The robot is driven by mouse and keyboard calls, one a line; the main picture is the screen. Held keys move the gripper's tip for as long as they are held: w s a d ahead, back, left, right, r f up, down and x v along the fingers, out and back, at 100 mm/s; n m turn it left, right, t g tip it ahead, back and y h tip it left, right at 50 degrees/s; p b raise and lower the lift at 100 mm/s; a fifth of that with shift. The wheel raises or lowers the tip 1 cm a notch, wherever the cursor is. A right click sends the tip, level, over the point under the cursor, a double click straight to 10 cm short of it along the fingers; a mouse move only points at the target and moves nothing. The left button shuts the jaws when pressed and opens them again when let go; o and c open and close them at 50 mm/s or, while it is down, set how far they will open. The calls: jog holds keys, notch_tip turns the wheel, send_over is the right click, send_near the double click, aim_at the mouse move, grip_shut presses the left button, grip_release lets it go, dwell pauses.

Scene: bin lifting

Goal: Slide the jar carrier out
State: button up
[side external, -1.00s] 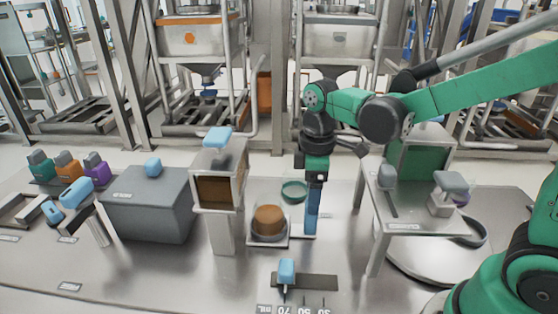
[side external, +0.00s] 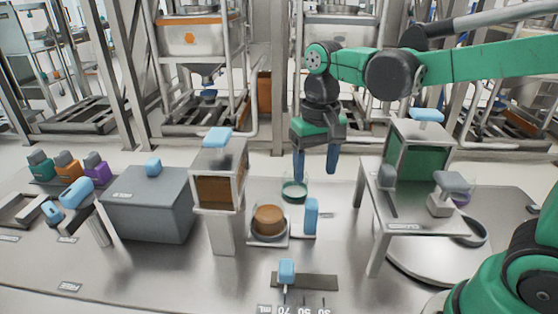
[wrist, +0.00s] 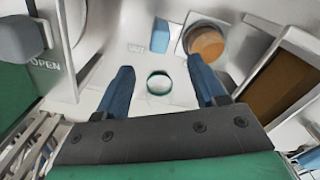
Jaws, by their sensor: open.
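The jar carrier (side external: 281,243) is a small pale tray lying flat on the bench in the side view. A clear jar (side external: 268,221) with brown contents stands on it, and a blue upright handle (side external: 311,215) rises at its right side. In the wrist view the handle (wrist: 160,36) and the jar (wrist: 205,42) show beyond the fingertips. My gripper (side external: 315,173) is open and empty, above and behind the handle and apart from it.
A raised box with brown contents (side external: 218,192) stands left of the carrier, beside a grey bin (side external: 148,205). A metal table (side external: 408,222) with a green-faced box stands right. A blue-handled slider (side external: 287,272) sits in front.

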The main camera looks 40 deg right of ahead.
aim_at(313, 202)
jog(key=m, duration=0.5)
notch_tip(313, 202, down, 11)
jog(key=shift+r, duration=0.15)
grip_shut()
dwell(1.5)
